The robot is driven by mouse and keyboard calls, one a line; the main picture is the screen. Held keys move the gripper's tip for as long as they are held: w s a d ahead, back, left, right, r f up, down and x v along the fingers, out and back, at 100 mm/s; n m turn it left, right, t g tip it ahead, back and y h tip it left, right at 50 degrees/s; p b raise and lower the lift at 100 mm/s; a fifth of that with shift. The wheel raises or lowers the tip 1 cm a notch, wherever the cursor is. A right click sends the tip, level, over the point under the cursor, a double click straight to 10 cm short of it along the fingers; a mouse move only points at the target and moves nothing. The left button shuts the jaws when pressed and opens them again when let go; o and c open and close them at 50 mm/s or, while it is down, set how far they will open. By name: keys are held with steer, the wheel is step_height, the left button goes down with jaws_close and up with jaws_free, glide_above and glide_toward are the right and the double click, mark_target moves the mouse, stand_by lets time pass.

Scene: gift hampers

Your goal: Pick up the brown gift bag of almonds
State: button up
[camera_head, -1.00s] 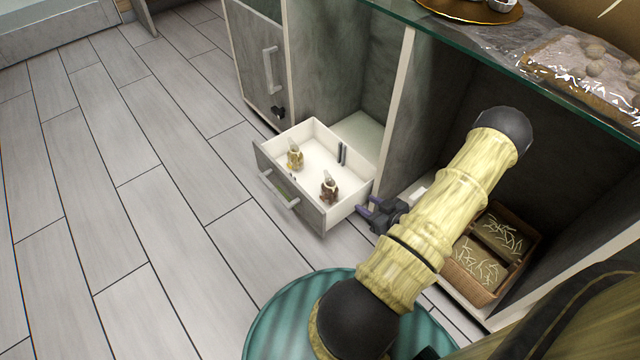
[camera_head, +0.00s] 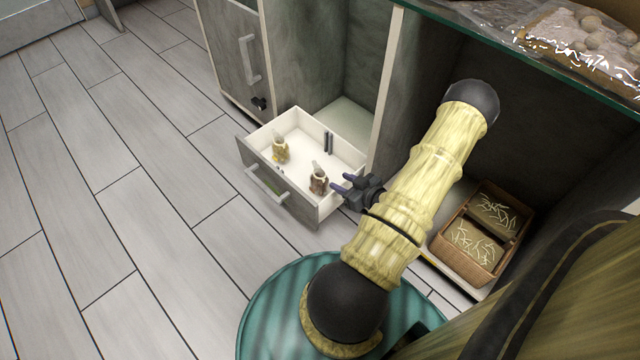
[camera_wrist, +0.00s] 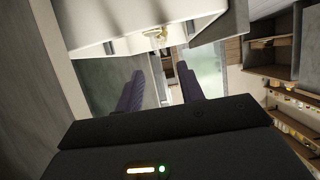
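The brown gift bag (camera_head: 319,181), a small bag with a pale top, stands upright in the open white drawer (camera_head: 305,145), near its right front corner. A yellowish bag (camera_head: 281,148) stands further left in the same drawer. My gripper (camera_head: 342,184) is just right of the drawer's right wall, close to the brown bag but apart from it. In the wrist view its two purple fingers (camera_wrist: 160,72) are spread with nothing between them. That view shows the drawer's white wall (camera_wrist: 95,45) ahead and a yellowish bag (camera_wrist: 157,38); the brown bag cannot be made out there.
A wicker basket (camera_head: 468,266) with two shredded-filled compartments sits on the low shelf at right. A glass-edged counter (camera_head: 470,40) overhangs above. A teal round surface (camera_head: 270,320) is below my arm. The grey plank floor (camera_head: 110,200) at left is clear.

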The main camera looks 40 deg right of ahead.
mark_target(324, 171)
steer(key=b+x, duration=0.1)
steer(key=x, duration=0.2)
steer(key=b+x, duration=0.2)
steer(key=x, duration=0.1)
steer(key=b+x, duration=0.1)
steer(key=x, duration=0.2)
steer(key=shift+w+d+f, duration=0.1)
steer(key=shift+d, duration=0.25)
steer(key=shift+s+d+h, duration=0.25)
steer(key=shift+h, duration=0.05)
steer(key=shift+w+a, duration=0.15)
steer(key=shift+a, duration=0.1)
steer(key=shift+w+a+f+b, duration=0.1)
steer(key=shift+w+b, duration=0.15)
steer(key=shift+b, duration=0.25)
steer(key=b+x, duration=0.3)
steer(key=shift+w, duration=0.2)
steer(key=shift+w+d+b, duration=0.2)
steer(key=shift+w+b, duration=0.15)
steer(key=shift+w, duration=0.25)
jaws_close()
